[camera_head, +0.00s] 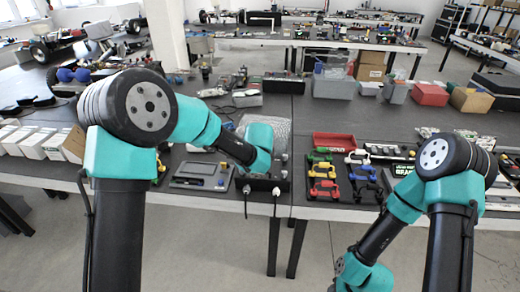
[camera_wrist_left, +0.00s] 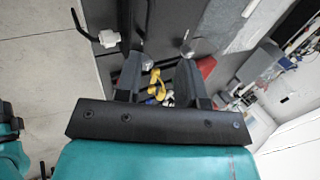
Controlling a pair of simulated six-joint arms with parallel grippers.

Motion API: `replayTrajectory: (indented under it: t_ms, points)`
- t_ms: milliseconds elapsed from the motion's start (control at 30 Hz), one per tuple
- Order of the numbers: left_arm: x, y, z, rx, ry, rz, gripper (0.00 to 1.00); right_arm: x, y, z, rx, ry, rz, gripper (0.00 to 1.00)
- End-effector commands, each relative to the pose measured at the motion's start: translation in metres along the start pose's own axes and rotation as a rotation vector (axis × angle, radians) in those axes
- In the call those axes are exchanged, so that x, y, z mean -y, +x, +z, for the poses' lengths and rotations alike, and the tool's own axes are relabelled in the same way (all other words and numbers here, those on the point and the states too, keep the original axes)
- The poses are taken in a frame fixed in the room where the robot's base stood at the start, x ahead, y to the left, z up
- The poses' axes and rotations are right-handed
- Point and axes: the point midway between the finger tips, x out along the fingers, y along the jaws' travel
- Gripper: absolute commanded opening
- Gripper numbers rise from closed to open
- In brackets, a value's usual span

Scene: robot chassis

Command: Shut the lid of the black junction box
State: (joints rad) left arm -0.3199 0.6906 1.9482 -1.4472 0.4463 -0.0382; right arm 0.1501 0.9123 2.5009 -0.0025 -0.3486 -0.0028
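The black junction box (camera_head: 264,184) sits at the table's front edge in the head view, with cables hanging from its front. A silvery panel (camera_head: 279,127), apparently its raised lid, stands behind it, partly hidden by my left arm. My left gripper is over the box in the head view, its fingers hidden by my wrist. In the left wrist view my left gripper (camera_wrist_left: 160,78) has its two fingers apart with nothing held. That view also shows a dark part of the box (camera_wrist_left: 162,25) and the grey panel (camera_wrist_left: 222,22) beyond the fingertips. My right gripper is out of view.
A grey tray (camera_head: 202,175) lies left of the box. Coloured handles (camera_head: 323,172) and a red bin (camera_head: 334,141) lie to its right. White boxes (camera_head: 32,142) line the left side.

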Motion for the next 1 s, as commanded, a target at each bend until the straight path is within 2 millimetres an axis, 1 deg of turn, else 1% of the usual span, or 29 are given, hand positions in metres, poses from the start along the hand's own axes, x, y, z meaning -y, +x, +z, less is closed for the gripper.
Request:
replayTrajectory:
  t_ms: [33,300,500,600,700,1000]
  points:
    - [0.001,-0.012,-0.001,-0.001,0.000,-0.004,0.36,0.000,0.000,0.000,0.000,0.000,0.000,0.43]
    - [0.001,-0.064,-0.001,-0.001,-0.001,-0.004,0.36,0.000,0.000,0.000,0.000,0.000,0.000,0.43]
    - [0.001,-0.096,-0.001,0.000,0.000,-0.003,0.36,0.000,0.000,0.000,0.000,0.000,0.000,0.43]
    - [0.000,-0.104,0.000,-0.001,-0.001,-0.001,0.36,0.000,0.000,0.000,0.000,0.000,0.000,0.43]
    - [0.000,-0.108,0.000,0.000,0.001,-0.001,0.36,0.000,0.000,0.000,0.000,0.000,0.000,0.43]
    - [0.000,-0.109,0.000,0.000,0.001,0.000,0.36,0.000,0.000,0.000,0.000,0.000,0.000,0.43]
